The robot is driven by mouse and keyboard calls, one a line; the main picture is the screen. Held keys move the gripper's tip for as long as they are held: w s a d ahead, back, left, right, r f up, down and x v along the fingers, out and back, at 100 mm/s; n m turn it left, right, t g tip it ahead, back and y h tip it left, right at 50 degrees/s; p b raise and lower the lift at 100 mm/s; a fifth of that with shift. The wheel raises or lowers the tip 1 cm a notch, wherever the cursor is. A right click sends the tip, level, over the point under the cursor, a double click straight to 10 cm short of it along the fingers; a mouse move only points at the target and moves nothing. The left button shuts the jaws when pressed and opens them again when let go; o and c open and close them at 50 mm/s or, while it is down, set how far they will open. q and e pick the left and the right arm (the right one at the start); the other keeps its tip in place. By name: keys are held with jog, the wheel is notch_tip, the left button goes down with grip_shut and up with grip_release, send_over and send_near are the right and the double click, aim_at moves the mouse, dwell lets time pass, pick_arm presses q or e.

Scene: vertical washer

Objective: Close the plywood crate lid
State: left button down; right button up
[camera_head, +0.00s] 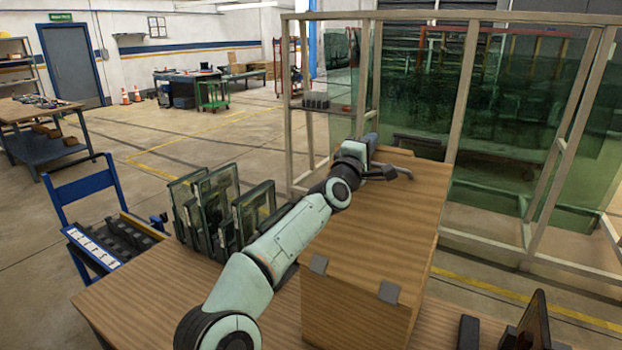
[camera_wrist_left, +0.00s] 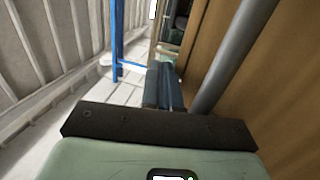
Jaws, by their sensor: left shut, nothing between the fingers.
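The plywood crate (camera_head: 350,320) stands on the wooden table, with two grey hinges on its near edge. Its lid (camera_head: 365,235) slopes away from these hinges; I cannot tell whether its far edge rests on the crate. A grey bar handle (camera_head: 404,171) is at the lid's far end. My left gripper (camera_head: 388,172) is by that handle, shut and empty. In the left wrist view, its closed fingers (camera_wrist_left: 164,85) are beside the grey bar (camera_wrist_left: 235,55), with the wooden panel (camera_wrist_left: 290,110) to the right. My right gripper is not in view.
Several dark-framed glass panels (camera_head: 222,205) stand left of the crate on the table (camera_head: 150,300). A tall frame with green glass (camera_head: 520,110) stands behind. A blue cart (camera_head: 95,215) is at left.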

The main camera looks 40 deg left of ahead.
pick_arm(q)
jog(key=shift+w+a+f+g+p, duration=0.15)
jog(key=shift+w+f+g+p, duration=0.2)
jog(key=shift+w, duration=0.4)
jog(key=shift+w+a+f+g+p, duration=0.15)
jog(key=shift+w+f+g+p, duration=0.2)
jog(key=shift+w, duration=0.35)
jog(key=shift+w+a+f, duration=0.1)
jog(key=shift+w+f, duration=0.15)
jog(key=shift+f, duration=0.1)
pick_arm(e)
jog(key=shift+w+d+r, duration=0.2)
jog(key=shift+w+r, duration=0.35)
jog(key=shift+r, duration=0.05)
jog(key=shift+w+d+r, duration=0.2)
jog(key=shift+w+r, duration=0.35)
